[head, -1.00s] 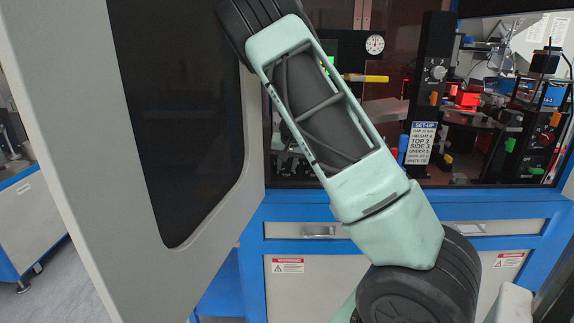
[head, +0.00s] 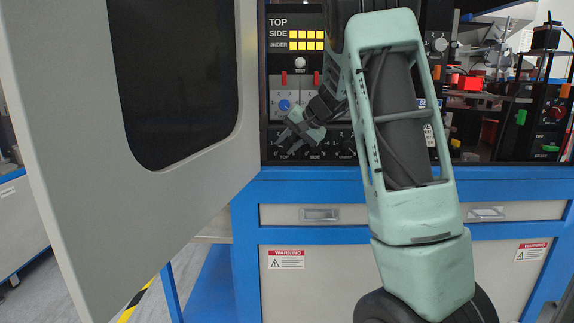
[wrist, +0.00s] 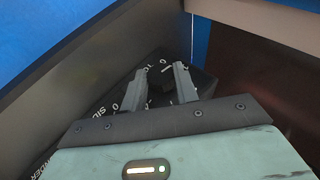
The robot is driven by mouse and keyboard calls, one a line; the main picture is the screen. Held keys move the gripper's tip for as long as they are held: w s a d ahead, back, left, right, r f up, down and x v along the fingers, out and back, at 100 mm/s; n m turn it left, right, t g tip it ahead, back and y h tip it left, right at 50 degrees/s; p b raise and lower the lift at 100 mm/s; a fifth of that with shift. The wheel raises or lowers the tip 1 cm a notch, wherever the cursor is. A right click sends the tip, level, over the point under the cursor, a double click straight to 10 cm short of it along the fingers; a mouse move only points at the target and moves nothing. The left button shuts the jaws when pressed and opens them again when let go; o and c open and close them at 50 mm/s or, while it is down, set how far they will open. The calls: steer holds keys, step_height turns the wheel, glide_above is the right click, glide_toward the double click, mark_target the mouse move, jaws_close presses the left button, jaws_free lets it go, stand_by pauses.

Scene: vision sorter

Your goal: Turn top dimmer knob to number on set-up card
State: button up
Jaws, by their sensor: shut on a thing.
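My gripper (head: 284,146) is at the left end of the black dial strip, low on the control panel. In the wrist view its two fingers (wrist: 158,88) are closed on a dark dimmer knob (wrist: 163,93), with dial numbers around it. The SIDE and UNDER labels lie to the left of this knob, so it appears to be the top dimmer knob. Its pointer is not readable. The set-up card (head: 428,135) is mostly hidden behind my arm.
The panel (head: 274,62) shows yellow lamps (head: 306,40) beside SIDE and UNDER, and none lit beside TOP. An open grey door (head: 215,185) stands close on the left.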

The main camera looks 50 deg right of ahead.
steer(key=t+b, duration=0.1)
steer(key=b, duration=0.2)
steer(key=f+t+y+b, duration=0.1)
steer(key=b, duration=0.2)
steer(key=shift+s+d+m+y+b, duration=0.2)
steer(key=shift+m+y+b, duration=0.1)
steer(key=shift+r+t+b, duration=0.1)
steer(key=shift+t+b, duration=0.5)
steer(key=shift+b, duration=0.35)
steer(key=shift+r+y, duration=0.1)
steer(key=shift+y, duration=0.2)
steer(key=o, duration=1)
steer(key=p+v, duration=0.1)
steer(key=v, duration=1.6)
steer(key=shift+s+p, duration=0.25)
steer(key=shift+p, duration=0.05)
